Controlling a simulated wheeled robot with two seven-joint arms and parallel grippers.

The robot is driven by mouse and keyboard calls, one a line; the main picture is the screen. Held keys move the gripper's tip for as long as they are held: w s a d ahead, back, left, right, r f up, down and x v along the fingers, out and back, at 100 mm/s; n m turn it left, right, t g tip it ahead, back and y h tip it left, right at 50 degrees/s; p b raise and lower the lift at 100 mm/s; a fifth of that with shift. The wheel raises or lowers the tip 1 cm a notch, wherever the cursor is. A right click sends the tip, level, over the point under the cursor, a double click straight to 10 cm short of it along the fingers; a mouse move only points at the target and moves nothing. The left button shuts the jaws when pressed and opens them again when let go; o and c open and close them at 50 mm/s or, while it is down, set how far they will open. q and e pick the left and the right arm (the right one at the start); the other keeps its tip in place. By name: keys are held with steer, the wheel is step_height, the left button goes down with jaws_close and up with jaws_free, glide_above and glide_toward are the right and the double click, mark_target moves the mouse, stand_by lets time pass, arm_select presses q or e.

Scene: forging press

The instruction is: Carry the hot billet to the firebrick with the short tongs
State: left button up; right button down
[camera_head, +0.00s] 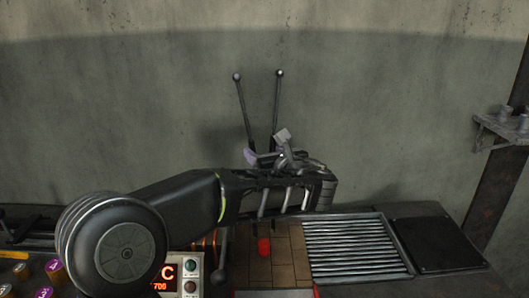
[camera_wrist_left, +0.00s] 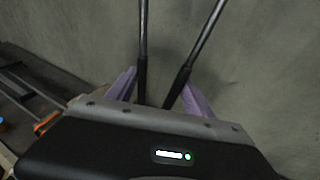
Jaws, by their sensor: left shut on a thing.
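My left gripper (camera_head: 266,149) is shut on the short tongs (camera_head: 242,105), around their two handles. The handles are dark, ball-ended and spread slightly apart, pointing up. The tongs also show in the left wrist view (camera_wrist_left: 143,45), between the purple fingers (camera_wrist_left: 160,92). Their lower part is mostly hidden behind my left wrist. The hot billet (camera_head: 264,246) is a small red-orange cylinder below the wrist, in front of the tan firebrick surface (camera_head: 286,262). I cannot tell whether it touches the brick or whether the tong jaws hold it. My right gripper is not in view.
A slatted metal rack (camera_head: 355,250) lies right of the bricks, with a dark plate (camera_head: 437,245) beyond it. A control box reading 700 (camera_head: 190,280) stands left of the bricks. Colored round caps (camera_head: 55,270) are at lower left. A concrete wall rises behind.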

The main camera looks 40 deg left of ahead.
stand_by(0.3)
arm_select(q)
steer(key=shift+f+b, duration=0.65)
steer(key=shift+f, duration=0.25)
steer(key=shift+d, duration=0.1)
steer(key=shift+s+d+f+y+b, duration=0.1)
steer(key=shift+s+d+y+b, duration=0.25)
steer(key=shift+b, duration=0.25)
steer(key=shift+s+d+y+b, duration=0.1)
steer(key=shift+d+y+b, duration=0.15)
steer(key=shift+d+b, duration=0.25)
steer(key=shift+a, duration=0.1)
steer(key=shift+f, duration=0.3)
